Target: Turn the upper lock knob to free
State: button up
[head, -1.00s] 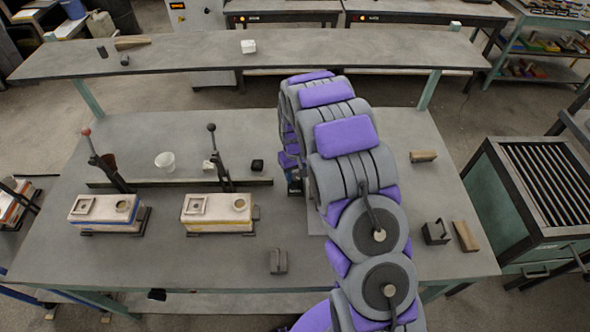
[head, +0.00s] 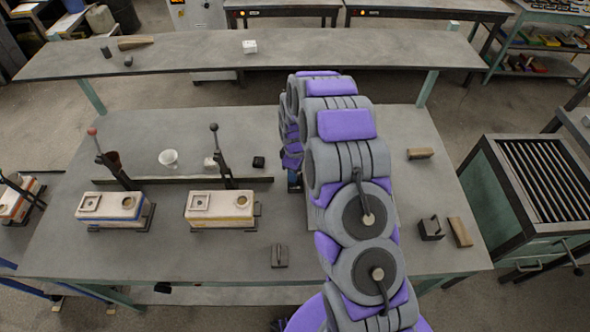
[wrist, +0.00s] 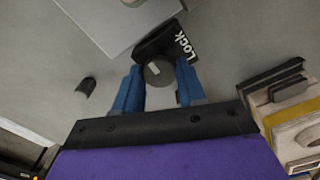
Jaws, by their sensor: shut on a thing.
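In the wrist view a black lock block (wrist: 160,38) carries the white word "Lock". A round grey knob (wrist: 159,73) with a small pale mark stands at its near edge. My gripper (wrist: 158,84) has its blue fingers on either side of the knob and is shut on it. The exact finger contact is hard to make out. Whether this is the upper knob cannot be told, as only one knob shows. In the head view my own arm hides the knob and most of the gripper.
Two box-like moulds, left (head: 115,207) and right (head: 221,207), with upright levers stand left of my arm on the grey table (head: 190,260). A raised shelf (head: 330,52) crosses the back. A wooden block (head: 460,232) lies right.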

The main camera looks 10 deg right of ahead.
jog(key=shift+w, duration=0.1)
dwell(0.3)
jog(key=o, duration=1)
jog(key=shift+o, duration=0.2)
jog(key=shift+r, duration=0.1)
notch_tip(320, 180, up, 17)
jog(key=p, duration=0.1)
jog(key=shift+p, duration=0.3)
